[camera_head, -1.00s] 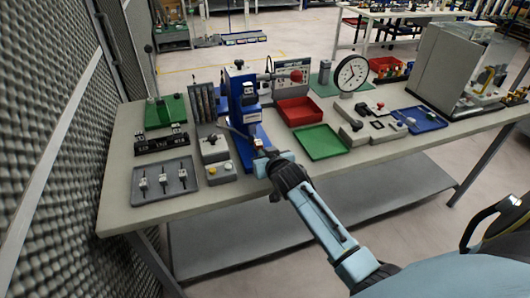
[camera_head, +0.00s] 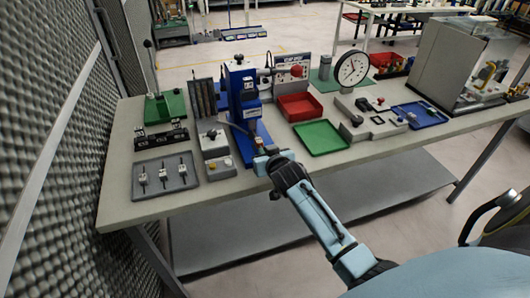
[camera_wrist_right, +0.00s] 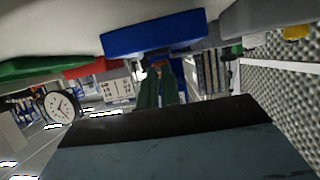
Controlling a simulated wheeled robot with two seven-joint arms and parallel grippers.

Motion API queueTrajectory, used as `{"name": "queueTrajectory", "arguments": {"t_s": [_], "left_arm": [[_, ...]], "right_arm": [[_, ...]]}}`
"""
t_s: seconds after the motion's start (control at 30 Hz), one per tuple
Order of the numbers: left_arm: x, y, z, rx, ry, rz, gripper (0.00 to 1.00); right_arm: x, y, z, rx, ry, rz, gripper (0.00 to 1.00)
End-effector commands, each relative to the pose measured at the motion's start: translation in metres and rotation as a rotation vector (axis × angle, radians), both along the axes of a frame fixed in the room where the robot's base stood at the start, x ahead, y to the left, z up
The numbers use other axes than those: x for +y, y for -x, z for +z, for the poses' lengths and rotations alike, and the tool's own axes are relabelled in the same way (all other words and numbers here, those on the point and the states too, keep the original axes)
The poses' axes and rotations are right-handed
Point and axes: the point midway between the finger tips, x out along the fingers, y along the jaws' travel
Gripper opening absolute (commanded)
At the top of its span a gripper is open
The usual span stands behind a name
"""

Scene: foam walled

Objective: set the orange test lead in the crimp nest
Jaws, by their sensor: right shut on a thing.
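The blue press (camera_head: 240,92) stands upright near the middle of the bench, with a blue base and pale labels. My right gripper (camera_head: 259,143) is shut at the front of this press, just over its base. A small orange-red bit, which looks like the orange test lead (camera_head: 257,141), shows at its fingertips. In the right wrist view the gripper's fingers (camera_wrist_right: 160,84) reach toward the blue base (camera_wrist_right: 153,35), with an orange spot between the tips. The crimp nest is too small or hidden to make out. My left gripper is not in view.
Grey boxes with buttons (camera_head: 215,145) stand close left of the press. A red bin (camera_head: 299,106) and green tray (camera_head: 321,138) lie to the right, with a dial gauge (camera_head: 352,68) behind. A grey tray of small parts (camera_head: 165,178) lies at the left front.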

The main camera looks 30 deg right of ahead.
Motion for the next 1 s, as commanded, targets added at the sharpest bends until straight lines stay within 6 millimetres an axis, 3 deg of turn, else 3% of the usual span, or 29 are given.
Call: {"name": "queueTrajectory", "arguments": {"t_s": [0.77, 0.8, 0.93, 1.0], "left_arm": [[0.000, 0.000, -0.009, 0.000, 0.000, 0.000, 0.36], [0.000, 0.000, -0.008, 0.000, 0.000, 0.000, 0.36], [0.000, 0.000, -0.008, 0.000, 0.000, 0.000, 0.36], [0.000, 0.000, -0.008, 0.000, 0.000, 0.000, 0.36]], "right_arm": [[0.000, 0.000, -0.015, 0.000, -0.001, 0.000, 0.00], [0.000, 0.000, -0.014, -0.001, -0.001, 0.000, 0.10], [0.000, 0.000, -0.013, -0.001, 0.000, 0.000, 0.27], [0.000, 0.000, -0.013, -0.001, 0.000, 0.001, 0.31]]}}
